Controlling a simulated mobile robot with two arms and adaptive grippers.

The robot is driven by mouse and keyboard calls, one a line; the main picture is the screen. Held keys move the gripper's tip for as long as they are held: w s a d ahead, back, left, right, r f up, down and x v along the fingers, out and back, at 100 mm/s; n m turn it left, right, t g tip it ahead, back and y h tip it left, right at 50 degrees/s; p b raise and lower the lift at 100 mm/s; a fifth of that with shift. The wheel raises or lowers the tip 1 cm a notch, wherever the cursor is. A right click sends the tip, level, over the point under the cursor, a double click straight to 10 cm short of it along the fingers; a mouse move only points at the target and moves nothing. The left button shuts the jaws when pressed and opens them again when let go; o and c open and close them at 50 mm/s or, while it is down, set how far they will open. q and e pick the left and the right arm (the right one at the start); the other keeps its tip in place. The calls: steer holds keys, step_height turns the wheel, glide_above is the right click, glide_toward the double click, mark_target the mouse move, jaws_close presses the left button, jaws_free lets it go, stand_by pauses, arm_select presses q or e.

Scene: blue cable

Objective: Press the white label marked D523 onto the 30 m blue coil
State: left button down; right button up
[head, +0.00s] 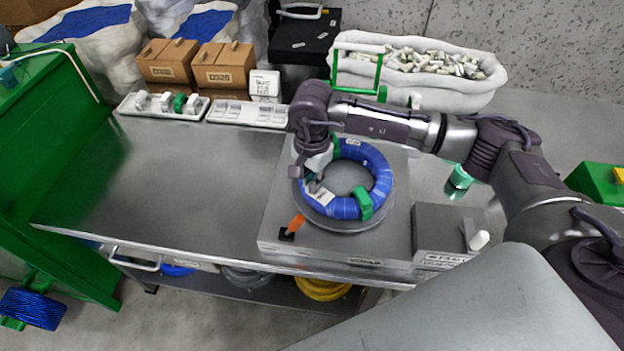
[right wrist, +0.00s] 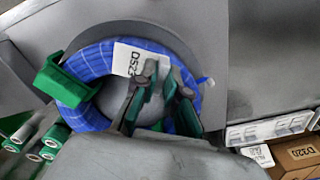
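The blue coil (head: 380,178) lies flat on a round grey plate on a metal unit, with green clips (head: 364,204) around it. It also fills much of the right wrist view (right wrist: 90,62). The white label marked D523 (right wrist: 127,57) lies against the coil's top face; it shows small in the head view (head: 322,196). My right gripper (right wrist: 168,82) is over the coil beside the label, pointing down. Its fingertips are apart, and one is at the label's edge; whether it touches is unclear. My left gripper is not in view.
White trays (head: 248,113) and brown boxes (head: 224,65) stand at the table's back. A white sack of small parts (head: 420,72) is behind the coil. An orange-handled item (head: 293,226) lies at the unit's front left. The table's left half (head: 190,180) is clear.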

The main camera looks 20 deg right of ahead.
steer(key=shift+o, duration=0.5)
steer(key=o, duration=0.5)
steer(key=shift+o, duration=0.2)
steer(key=shift+r+p, duration=1.65)
steer(key=shift+r, duration=1.85)
steer(key=shift+s+f, duration=0.1)
